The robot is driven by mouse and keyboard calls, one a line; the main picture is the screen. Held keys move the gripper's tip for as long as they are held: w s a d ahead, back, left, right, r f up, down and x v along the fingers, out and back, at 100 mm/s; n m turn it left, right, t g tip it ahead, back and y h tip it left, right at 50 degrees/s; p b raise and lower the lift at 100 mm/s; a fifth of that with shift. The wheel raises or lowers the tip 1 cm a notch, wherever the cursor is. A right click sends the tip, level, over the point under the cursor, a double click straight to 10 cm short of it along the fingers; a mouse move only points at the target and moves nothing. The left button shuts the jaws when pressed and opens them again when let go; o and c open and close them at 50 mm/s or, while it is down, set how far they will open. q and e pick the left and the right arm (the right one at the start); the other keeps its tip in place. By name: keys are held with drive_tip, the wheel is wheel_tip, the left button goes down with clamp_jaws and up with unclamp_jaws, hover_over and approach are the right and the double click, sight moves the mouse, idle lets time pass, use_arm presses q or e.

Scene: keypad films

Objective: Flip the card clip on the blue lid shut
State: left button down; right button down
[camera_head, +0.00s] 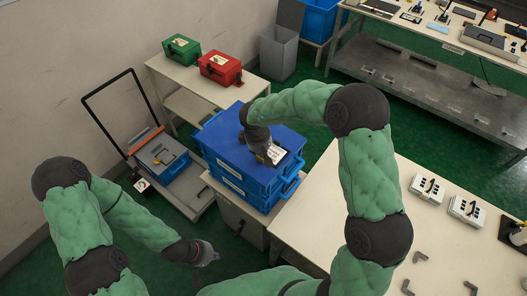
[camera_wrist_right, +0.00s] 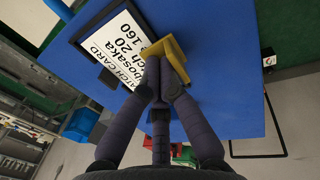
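The blue lid (camera_head: 237,147) tops a stack of blue crates and fills much of the right wrist view (camera_wrist_right: 225,95). A white printed card (camera_wrist_right: 112,48) lies in a dark frame on it; the card also shows in the head view (camera_head: 277,154). The yellow card clip (camera_wrist_right: 176,60) stands tilted up at the card's edge. My right gripper (camera_wrist_right: 159,72) has its fingers brought together, tips at the clip and overlapping it; I cannot tell if they touch it. My left gripper (camera_head: 205,255) hangs low over the floor, away from the lid; its fingers are too small to read.
A bench (camera_head: 330,215) stands right of the crates, with white keypad boxes (camera_head: 428,188) on it. Green (camera_head: 181,48) and red (camera_head: 220,67) cases sit on a table behind. A trolley (camera_head: 185,195) with a blue-grey box stands left of the crates.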

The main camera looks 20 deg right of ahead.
drive_tip(key=shift+s+a+f, duration=0.1)
